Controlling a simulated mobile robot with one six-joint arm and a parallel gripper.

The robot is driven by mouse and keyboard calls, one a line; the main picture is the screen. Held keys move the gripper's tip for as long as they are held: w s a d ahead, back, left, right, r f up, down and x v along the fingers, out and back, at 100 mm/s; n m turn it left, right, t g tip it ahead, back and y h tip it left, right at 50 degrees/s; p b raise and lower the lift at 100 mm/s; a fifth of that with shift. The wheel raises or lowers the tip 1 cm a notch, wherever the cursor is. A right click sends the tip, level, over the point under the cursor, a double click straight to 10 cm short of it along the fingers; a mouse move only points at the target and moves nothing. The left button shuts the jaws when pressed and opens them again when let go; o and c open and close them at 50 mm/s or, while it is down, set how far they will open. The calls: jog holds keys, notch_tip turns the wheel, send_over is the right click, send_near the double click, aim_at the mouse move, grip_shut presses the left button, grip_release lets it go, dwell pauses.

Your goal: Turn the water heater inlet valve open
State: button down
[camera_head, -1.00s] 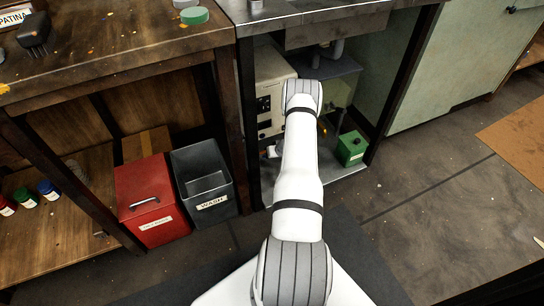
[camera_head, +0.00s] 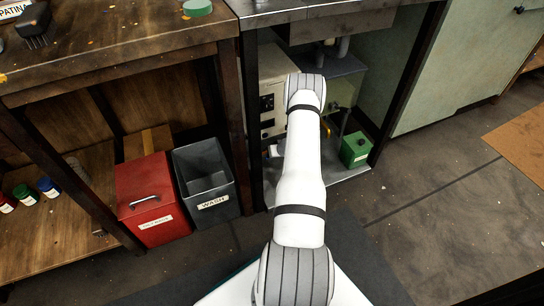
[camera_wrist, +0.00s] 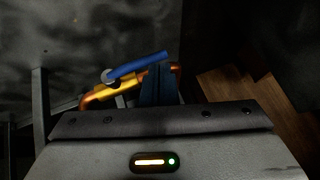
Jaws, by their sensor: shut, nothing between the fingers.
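In the wrist view the inlet valve shows a blue lever handle (camera_wrist: 138,66) on a round grey hub, above a copper and brass pipe (camera_wrist: 103,94). The lever slants, its right end higher than its left. My gripper (camera_wrist: 158,80) is shut and empty, its dark fingertips close to the lever's right half and overlapping the pipe in the picture. I cannot tell whether they touch the lever. In the head view my arm hides the valve and most of the gripper; a bit of orange pipe (camera_head: 326,130) shows right of the arm, inside the under-counter bay.
A beige panelled unit (camera_head: 271,100) stands left in the bay, and a green box (camera_head: 354,150) sits at right. The bay's dark posts (camera_head: 398,90) flank the arm. A red bin (camera_head: 150,200) and grey WASH bin (camera_head: 205,180) stand left. Floor at right is open.

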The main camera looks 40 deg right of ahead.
jog(key=s+a+r+p, duration=0.1)
jog(key=s+r+p, duration=0.2)
jog(key=s+r, duration=0.4)
jog(key=shift+s+a+r, duration=0.35)
jog(key=shift+a+r, duration=0.05)
jog(key=shift+r, duration=1.95)
